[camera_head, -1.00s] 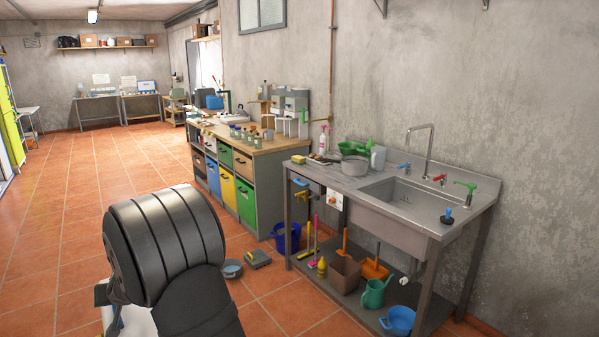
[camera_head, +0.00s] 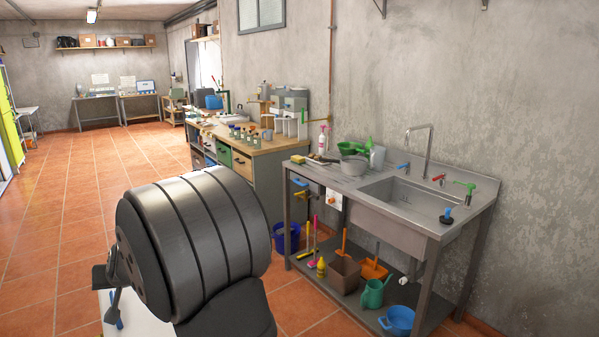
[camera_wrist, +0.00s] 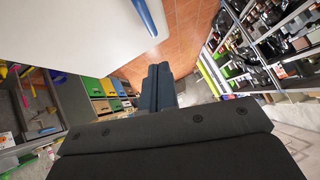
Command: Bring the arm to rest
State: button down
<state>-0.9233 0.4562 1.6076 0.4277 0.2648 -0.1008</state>
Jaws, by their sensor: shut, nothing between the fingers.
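My gripper (camera_wrist: 158,72) shows in the wrist view as two dark fingers side by side, closed together with nothing between them. It points out over the tiled floor, clear of the furniture.
A steel sink bench (camera_head: 470,220) stands at the right, with buckets and a green watering can (camera_head: 373,293) below. Behind it is a workbench (camera_head: 262,148) with coloured drawers. The tiled floor (camera_head: 85,190) at left is open. Loaded shelves (camera_wrist: 275,40) show in the wrist view.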

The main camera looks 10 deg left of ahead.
jog(key=v, duration=0.4)
jog(key=x, duration=0.4)
jog(key=d+f+x, duration=0.1)
jog(key=x, duration=0.3)
jog(key=s+f+x, duration=0.1)
jog(key=x, duration=0.3)
jog(key=shift+d+f, duration=0.1)
jog(key=shift+d, duration=0.05)
jog(key=shift+w+d+r, duration=0.25)
jog(key=shift+r, duration=0.35)
jog(key=shift+w+d+r, duration=0.2)
jog(key=shift+d+r, duration=0.05)
jog(key=shift+r, duration=0.4)
jog(key=w+d+r+m+g+y, duration=0.2)
jog(key=w+d+r+m+y, duration=0.1)
jog(key=w+d, duration=0.5)
jog(key=w+d+r+m+g+y, duration=0.2)
jog(key=w+d+r+m+y, duration=0.2)
jog(key=w+d+r+y, duration=0.2)
jog(key=shift+w+d+r, duration=1)
jog(key=shift+w+d, duration=0.7)
